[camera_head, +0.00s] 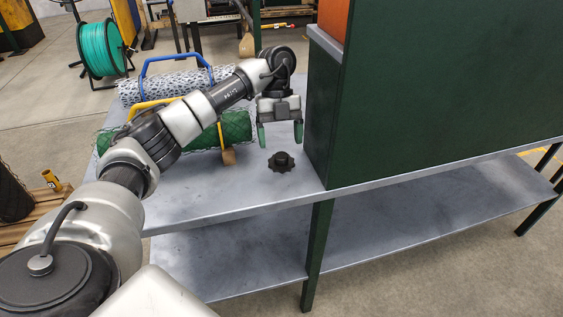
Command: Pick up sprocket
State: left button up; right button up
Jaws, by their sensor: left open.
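The sprocket (281,163) is a small dark toothed wheel with a raised hub. It lies flat on the grey metal table (240,190), near the dark green cabinet. My left gripper (280,136) is above the sprocket and points down. Its two green-tipped fingers are apart, with nothing between them. The fingers look clear of the sprocket. My right gripper does not show.
The tall green cabinet (430,90) stands on the table just right of the sprocket. Rolls of green mesh (235,128) and white mesh (135,92) in yellow and blue holders lie left, partly behind my arm. The table in front of the sprocket is bare.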

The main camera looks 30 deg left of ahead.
aim_at(281, 155)
pick_arm(q)
jog(key=x, duration=0.4)
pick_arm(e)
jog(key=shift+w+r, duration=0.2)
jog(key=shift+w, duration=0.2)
pick_arm(q)
jog(key=c, duration=1.1)
jog(key=shift+c, duration=0.2)
